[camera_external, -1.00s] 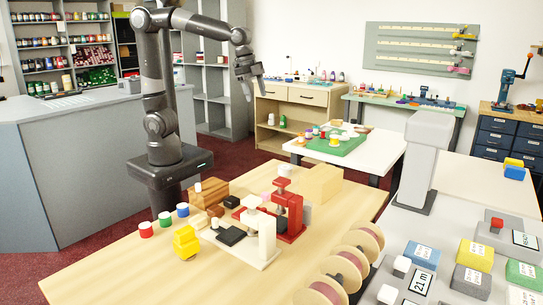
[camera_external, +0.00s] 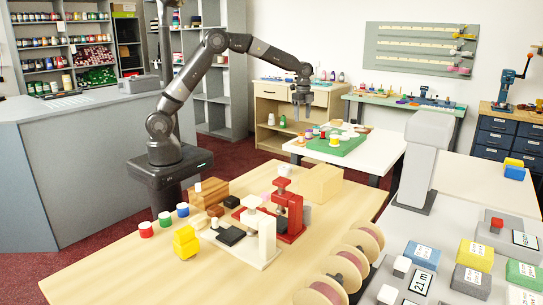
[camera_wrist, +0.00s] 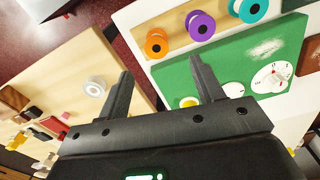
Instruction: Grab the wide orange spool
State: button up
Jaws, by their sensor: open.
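The orange spool (camera_wrist: 157,43) has a dark centre hole. In the wrist view it is at the left end of a row of three spools on the white table (camera_wrist: 140,18), beside the green mat (camera_wrist: 245,62). My gripper (camera_wrist: 162,66) is open and empty. Its fingers show below the spool in the wrist view, apart from it. In the outside view my gripper (camera_external: 301,108) hangs above the left side of the white table.
A purple spool (camera_wrist: 200,26) and a teal spool (camera_wrist: 249,10) sit to the right of the orange one. The wooden table (camera_external: 110,262) in front holds red and white presses and several small spools.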

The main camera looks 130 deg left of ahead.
aim_at(301, 134)
jog(key=f, duration=1)
jog(key=shift+w+d+f, duration=0.1)
jog(key=shift+w+d, duration=0.05)
jog(key=shift+d, duration=0.2)
jog(key=c, duration=1)
jog(key=shift+c, duration=0.2)
